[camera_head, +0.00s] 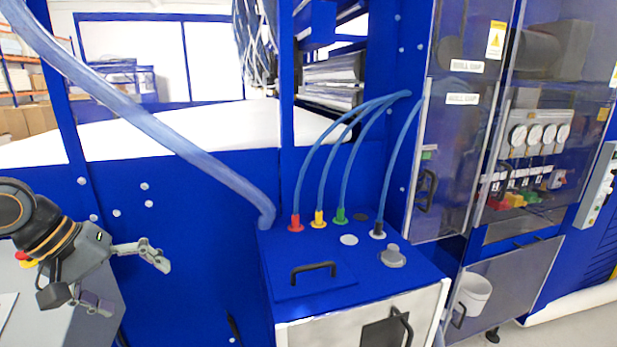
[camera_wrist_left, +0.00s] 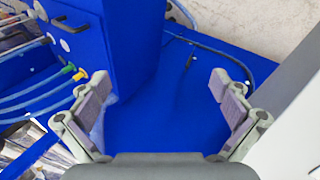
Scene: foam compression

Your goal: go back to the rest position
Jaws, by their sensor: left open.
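My left gripper (camera_head: 128,278) comes in from the left edge in the head view. Its two grey fingers are spread wide with nothing between them. It is in the air in front of the blue machine wall (camera_head: 190,200), left of the blue box. In the left wrist view the open fingers (camera_wrist_left: 165,97) show at both sides, with blue surfaces behind them. My right gripper is not in either view.
A blue box (camera_head: 345,268) with a black handle and coloured hose fittings stands at the centre. A thick blue hose (camera_head: 150,125) crosses the upper left. Glass-fronted cabinets (camera_head: 460,120) stand at right. A grey surface (camera_head: 85,320) lies below my left arm.

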